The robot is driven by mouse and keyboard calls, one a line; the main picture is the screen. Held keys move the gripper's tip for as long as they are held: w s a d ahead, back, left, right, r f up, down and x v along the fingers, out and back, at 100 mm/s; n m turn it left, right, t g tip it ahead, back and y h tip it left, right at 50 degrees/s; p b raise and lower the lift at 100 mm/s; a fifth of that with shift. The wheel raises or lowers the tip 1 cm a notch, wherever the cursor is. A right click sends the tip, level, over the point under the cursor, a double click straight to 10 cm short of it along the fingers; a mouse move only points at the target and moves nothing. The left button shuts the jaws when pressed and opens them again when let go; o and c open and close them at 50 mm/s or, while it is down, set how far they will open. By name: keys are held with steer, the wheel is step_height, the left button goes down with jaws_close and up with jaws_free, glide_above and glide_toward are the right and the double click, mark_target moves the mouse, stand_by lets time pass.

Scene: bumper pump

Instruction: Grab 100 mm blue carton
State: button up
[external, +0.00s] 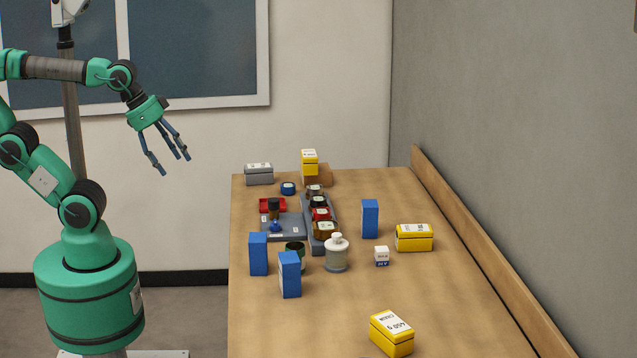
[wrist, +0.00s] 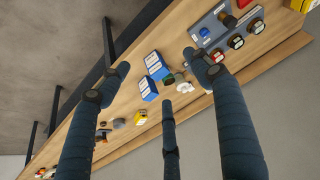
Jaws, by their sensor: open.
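Three upright blue cartons stand on the wooden table: one at the left edge (external: 258,254), one just in front and to its right (external: 290,275), and one farther right beyond the white bottle (external: 370,219). I cannot tell from size which is the 100 mm one. My gripper (external: 173,162) is open and empty, raised in the air left of the table, well apart from all cartons. In the wrist view, two blue cartons with pale labels (wrist: 155,66) (wrist: 148,89) show between my spread fingers, some distance away.
Close to the left cartons are a dark green-rimmed jar (external: 295,249) and a white-capped bottle (external: 336,254). Yellow boxes (external: 414,239) (external: 391,335) are at right and front. The front left tabletop is clear.

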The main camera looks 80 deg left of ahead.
steer(key=shift+o, duration=0.3)
steer(key=shift+o, duration=1)
steer(key=shift+r, duration=0.1)
